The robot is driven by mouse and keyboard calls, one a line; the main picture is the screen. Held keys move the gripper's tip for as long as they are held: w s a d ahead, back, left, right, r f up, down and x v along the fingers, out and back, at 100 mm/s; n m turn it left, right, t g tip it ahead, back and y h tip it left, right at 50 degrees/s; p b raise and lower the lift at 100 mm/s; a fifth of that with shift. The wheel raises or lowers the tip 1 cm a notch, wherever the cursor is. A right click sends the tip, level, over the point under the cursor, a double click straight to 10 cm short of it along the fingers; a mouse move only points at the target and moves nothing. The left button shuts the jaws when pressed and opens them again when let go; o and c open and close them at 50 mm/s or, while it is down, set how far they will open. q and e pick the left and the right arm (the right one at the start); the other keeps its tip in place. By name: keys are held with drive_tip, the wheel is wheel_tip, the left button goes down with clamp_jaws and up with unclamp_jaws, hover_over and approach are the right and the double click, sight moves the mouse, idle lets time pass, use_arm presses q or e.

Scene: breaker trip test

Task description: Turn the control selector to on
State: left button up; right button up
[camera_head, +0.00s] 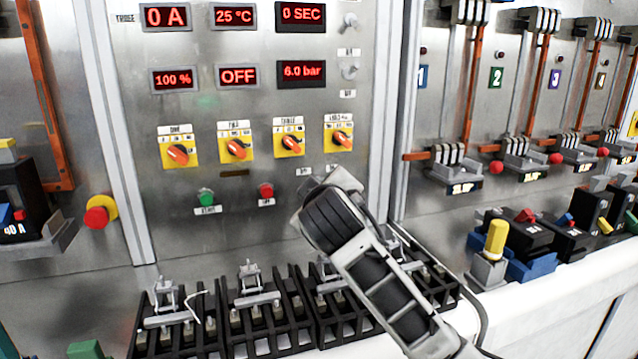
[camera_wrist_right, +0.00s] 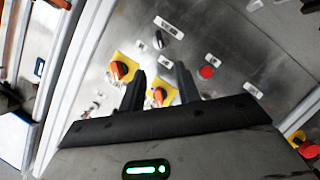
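Four yellow-plated selectors with orange knobs sit in a row on the grey panel. The rightmost (camera_head: 342,140) and the one left of it (camera_head: 289,144) are above my right arm; their small labels are too blurred to read, so I cannot tell which is the control selector. In the right wrist view, turned nearly upside down, the rightmost knob (camera_wrist_right: 120,70) is left of my fingers. Another orange knob (camera_wrist_right: 159,96) shows between them. My right gripper (camera_wrist_right: 160,74) is open and empty; I cannot tell whether it touches anything. My left gripper is not in view.
Red displays fill the upper panel; one reads OFF (camera_head: 238,76). A green button (camera_head: 206,197) and red button (camera_head: 266,191) sit below the selectors. A red emergency button (camera_head: 97,217) is at left. Black terminal blocks (camera_head: 262,312) stand below the panel.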

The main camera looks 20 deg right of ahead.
drive_tip(key=p+x, duration=0.1)
drive_tip(key=x, duration=1.1)
drive_tip(key=shift+w+f, duration=0.15)
drive_tip(key=shift+w, duration=0.2)
drive_tip(key=shift+d, duration=0.1)
clamp_jaws()
